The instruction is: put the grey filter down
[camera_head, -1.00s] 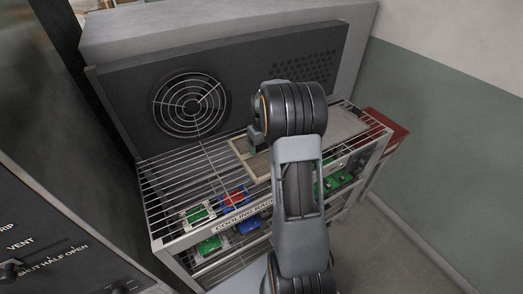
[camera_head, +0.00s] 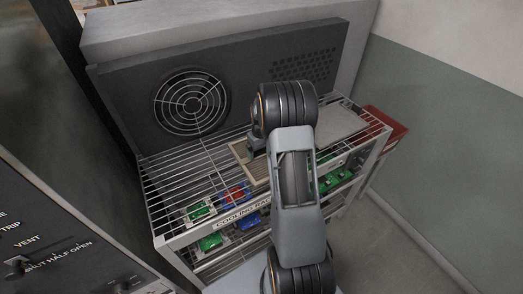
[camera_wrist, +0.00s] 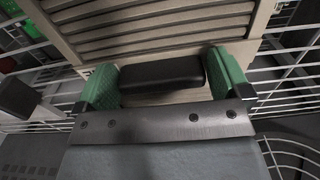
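The grey filter (camera_wrist: 150,32) is a slatted panel in a pale frame with a dark handle (camera_wrist: 163,72). In the wrist view the green pads of my gripper (camera_wrist: 165,80) sit against both ends of the handle, so my gripper looks shut on it. In the head view the filter's pale frame (camera_head: 239,151) shows left of my arm, over the top of the cooling rack (camera_head: 185,180). My arm hides much of the filter. I cannot tell whether it rests on the wires or hangs just above them.
A flat grey panel (camera_head: 340,122) lies on the rack's right side. Green parts (camera_head: 199,212) and blue parts (camera_head: 249,222) sit on lower shelves. A dark fan panel (camera_head: 190,104) stands behind. A red box (camera_head: 386,128) is at right. The rack top's left part is bare wire.

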